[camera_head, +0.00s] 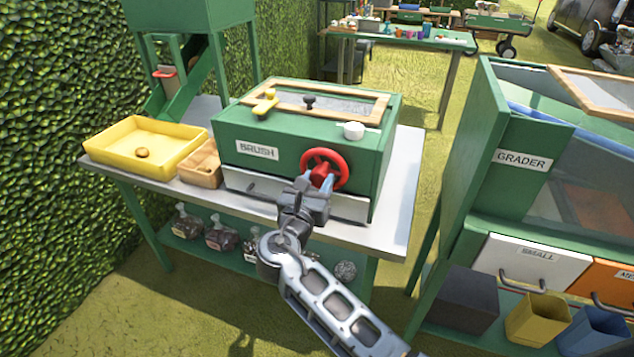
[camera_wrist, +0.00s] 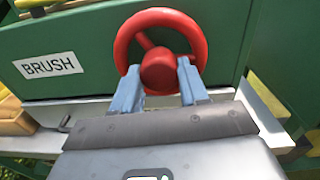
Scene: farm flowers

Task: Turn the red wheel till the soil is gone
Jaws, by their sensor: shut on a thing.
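The red wheel (camera_head: 338,158) is on the front of the green brush box (camera_head: 300,150), at the right of the BRUSH label. In the wrist view the red wheel (camera_wrist: 181,22) fills the top middle, with its round hub between my fingers. My gripper (camera_head: 322,180) is in front of the wheel, its two blue-grey fingers shut on the hub; it also shows in the wrist view (camera_wrist: 158,86). A wood-framed window (camera_head: 345,102) is on top of the box. I cannot make out any soil through it.
A yellow tray (camera_head: 118,146) with one brown round thing (camera_head: 142,153) stands left of the box, beside a small wooden tray (camera_head: 203,165). Bags (camera_head: 222,236) sit on the shelf below. A green grader (camera_head: 480,150) stands at the right, a gap away from the grey table (camera_head: 402,205).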

